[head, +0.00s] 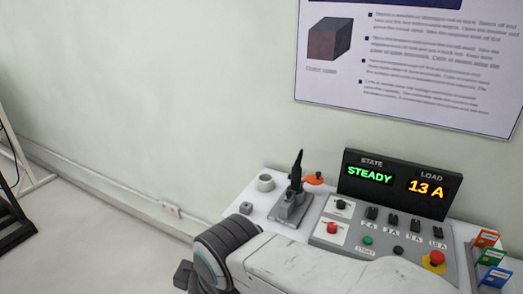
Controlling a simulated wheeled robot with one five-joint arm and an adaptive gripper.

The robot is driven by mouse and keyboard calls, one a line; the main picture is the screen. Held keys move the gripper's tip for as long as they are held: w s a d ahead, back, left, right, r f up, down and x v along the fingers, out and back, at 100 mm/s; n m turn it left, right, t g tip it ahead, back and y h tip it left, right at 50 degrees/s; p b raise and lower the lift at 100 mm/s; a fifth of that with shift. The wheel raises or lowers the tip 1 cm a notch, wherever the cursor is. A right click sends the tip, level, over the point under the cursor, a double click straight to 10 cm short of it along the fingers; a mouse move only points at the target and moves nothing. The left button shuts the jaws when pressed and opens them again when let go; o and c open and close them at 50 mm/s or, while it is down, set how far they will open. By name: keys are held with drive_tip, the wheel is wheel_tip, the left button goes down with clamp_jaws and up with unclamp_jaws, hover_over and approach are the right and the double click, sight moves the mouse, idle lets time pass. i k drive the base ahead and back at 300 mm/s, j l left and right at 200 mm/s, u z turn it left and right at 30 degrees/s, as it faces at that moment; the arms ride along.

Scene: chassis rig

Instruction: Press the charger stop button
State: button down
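The grey control panel (350,238) sits on a white bench at lower right. At its left are a black knob (341,205) and a red button (332,228) on white plates. A green button (367,240) stands near its front, with a label below that seems to read START. A black button (398,250) is to its right. A red mushroom button on a yellow base (437,258) is at the right. I cannot read which one is marked stop. My arm covers the panel's front edge, and my gripper is not visible.
Behind the panel, a display (395,188) reads STEADY and 13 A. Several black switches (392,220) line the panel.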

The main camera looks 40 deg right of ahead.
sight(398, 250)
drive_tip(key=z, duration=0.5)
drive_tip(key=j+z, duration=0.1)
drive_tip(key=z, duration=0.35)
drive_tip(key=k+z, duration=0.1)
drive_tip(key=z, duration=0.85)
drive_tip(key=k+z, duration=0.1)
drive_tip(key=z, duration=0.4)
